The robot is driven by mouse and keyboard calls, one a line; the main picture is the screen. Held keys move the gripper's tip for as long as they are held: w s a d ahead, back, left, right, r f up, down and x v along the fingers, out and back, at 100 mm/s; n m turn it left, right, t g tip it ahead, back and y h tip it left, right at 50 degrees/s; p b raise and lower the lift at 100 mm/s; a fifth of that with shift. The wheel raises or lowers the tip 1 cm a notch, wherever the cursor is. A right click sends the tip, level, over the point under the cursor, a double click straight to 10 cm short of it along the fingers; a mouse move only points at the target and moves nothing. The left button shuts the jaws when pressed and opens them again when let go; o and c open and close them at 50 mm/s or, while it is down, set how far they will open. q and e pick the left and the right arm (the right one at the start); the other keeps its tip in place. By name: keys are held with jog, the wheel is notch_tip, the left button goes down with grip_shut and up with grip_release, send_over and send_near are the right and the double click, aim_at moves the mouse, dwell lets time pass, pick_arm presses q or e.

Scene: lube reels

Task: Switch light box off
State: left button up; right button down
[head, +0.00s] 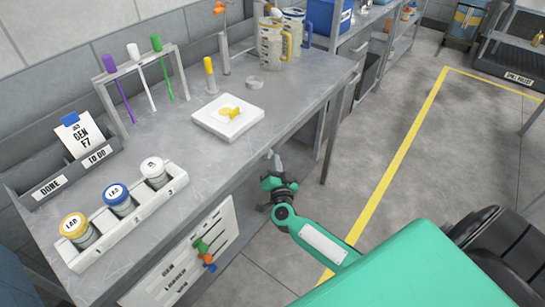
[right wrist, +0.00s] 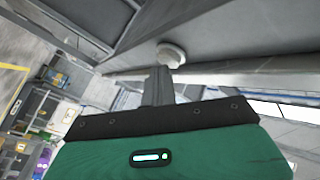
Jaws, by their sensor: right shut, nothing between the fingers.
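A flat white box (head: 222,127), which looks like the light box, lies on the metal bench near its front edge, with a small yellow piece (head: 231,112) on top. I cannot tell whether it is lit, and no switch on it is clear in the head view. My right gripper (head: 277,158) is shut and empty, just off the bench's front edge, to the right of and nearer than the box. In the right wrist view, my shut fingers (right wrist: 159,84) point at a round pale knob-like part (right wrist: 171,54); whether they touch it is unclear. My left gripper is out of view.
The bench (head: 310,88) also holds a rack of coloured sticks (head: 140,70), a holder with three jars (head: 125,220), a grey card tray (head: 60,175) and jugs (head: 270,45). A white labelled panel (head: 180,265) hangs on the front. The floor (head: 410,140) at right is clear.

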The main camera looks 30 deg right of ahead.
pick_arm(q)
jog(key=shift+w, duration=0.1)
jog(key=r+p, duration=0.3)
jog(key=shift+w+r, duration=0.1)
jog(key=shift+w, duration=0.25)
pick_arm(e)
jog(key=s, duration=0.1)
jog(key=s+d, duration=0.1)
jog(key=s, duration=0.1)
jog(key=s+d, duration=0.1)
jog(key=s, duration=0.1)
dwell(1.2)
